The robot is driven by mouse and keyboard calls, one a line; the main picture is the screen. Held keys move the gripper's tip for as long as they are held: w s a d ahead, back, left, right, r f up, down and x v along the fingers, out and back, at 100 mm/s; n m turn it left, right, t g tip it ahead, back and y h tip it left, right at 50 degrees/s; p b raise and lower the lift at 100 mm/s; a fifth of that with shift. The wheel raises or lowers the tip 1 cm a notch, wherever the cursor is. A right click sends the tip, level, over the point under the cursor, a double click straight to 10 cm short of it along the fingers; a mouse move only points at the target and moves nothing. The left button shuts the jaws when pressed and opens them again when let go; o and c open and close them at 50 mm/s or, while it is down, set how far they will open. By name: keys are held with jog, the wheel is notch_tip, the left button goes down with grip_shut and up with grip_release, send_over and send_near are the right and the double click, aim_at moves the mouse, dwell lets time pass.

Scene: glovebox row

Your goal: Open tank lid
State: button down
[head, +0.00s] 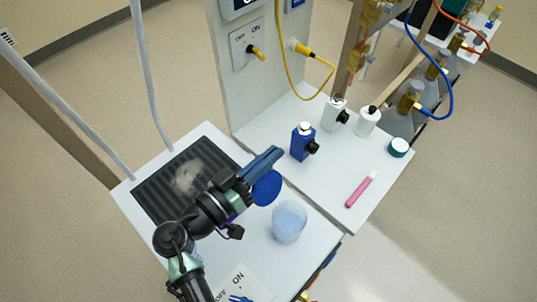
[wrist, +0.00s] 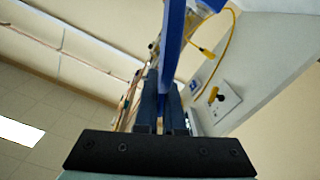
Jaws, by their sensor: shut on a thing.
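A clear round tank (head: 289,224) with pale blue contents stands on the white bench, and its top looks uncovered. A round blue lid (head: 267,188) is tilted up at the upper left of the tank's rim. I cannot tell whether it touches the tank. My gripper (head: 264,163) is just above the lid in the head view. In the wrist view my gripper (wrist: 160,105) is shut on the blue lid (wrist: 172,45), which shows edge-on between the fingers. The fingers hide the gripped part.
A dark ribbed panel (head: 160,195) lies left of my arm. An upright grey panel (head: 250,85) with yellow cable rises behind.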

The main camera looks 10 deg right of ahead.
jog(key=s+m+b, duration=0.1)
jog(key=b, duration=0.2)
jog(key=shift+s+d+m, duration=0.1)
jog(key=shift+d+m, duration=0.2)
jog(key=shift+d, duration=0.1)
jog(key=shift+s+d+r+m+b, duration=0.15)
jog(key=shift+s+r+m+b, duration=0.1)
jog(key=shift+r+m+b, duration=0.25)
jog(key=shift+f, duration=0.15)
jog(key=c, duration=1)
grip_release()
jog(key=b+v, duration=0.3)
jog(key=v, duration=1)
